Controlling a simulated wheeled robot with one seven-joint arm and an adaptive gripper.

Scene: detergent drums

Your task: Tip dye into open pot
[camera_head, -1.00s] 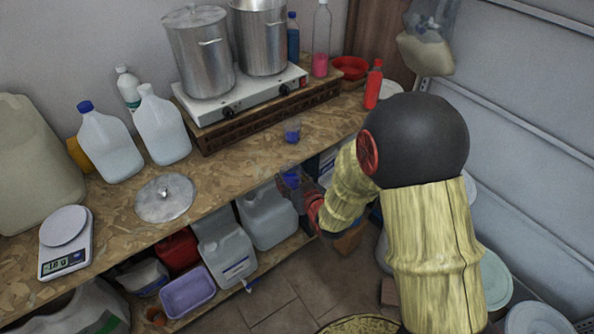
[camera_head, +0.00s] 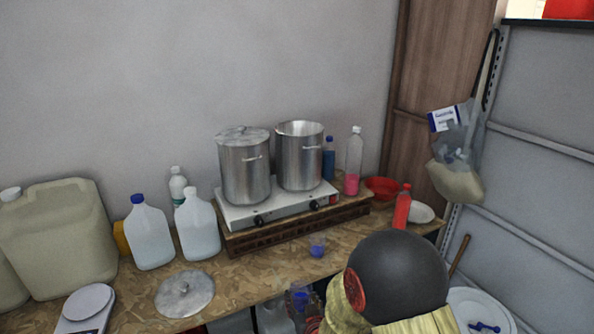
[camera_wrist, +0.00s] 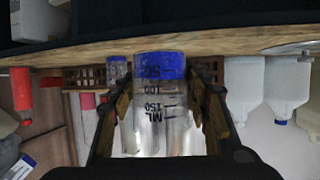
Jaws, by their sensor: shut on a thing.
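My gripper (camera_wrist: 160,105) is shut on a clear graduated beaker (camera_wrist: 158,95) holding a little blue dye (camera_wrist: 159,66). The wrist view is upside down, with the dye at the beaker's bottom, so the beaker is about upright. In the head view the held beaker (camera_head: 300,298) is near the counter's front edge, below and in front of the pots. My black elbow hides part of the gripper. The open steel pot (camera_head: 299,158) stands on the right of the hotplate (camera_head: 278,206). The left pot (camera_head: 244,172) has its lid on.
A small blue-filled cup (camera_head: 317,248) stands on the counter before the hotplate. A loose lid (camera_head: 185,293), white jugs (camera_head: 150,238) and a scale (camera_head: 86,308) are left. A red bottle (camera_head: 402,207), pink bottle (camera_head: 353,162) and red bowl (camera_head: 382,187) are right.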

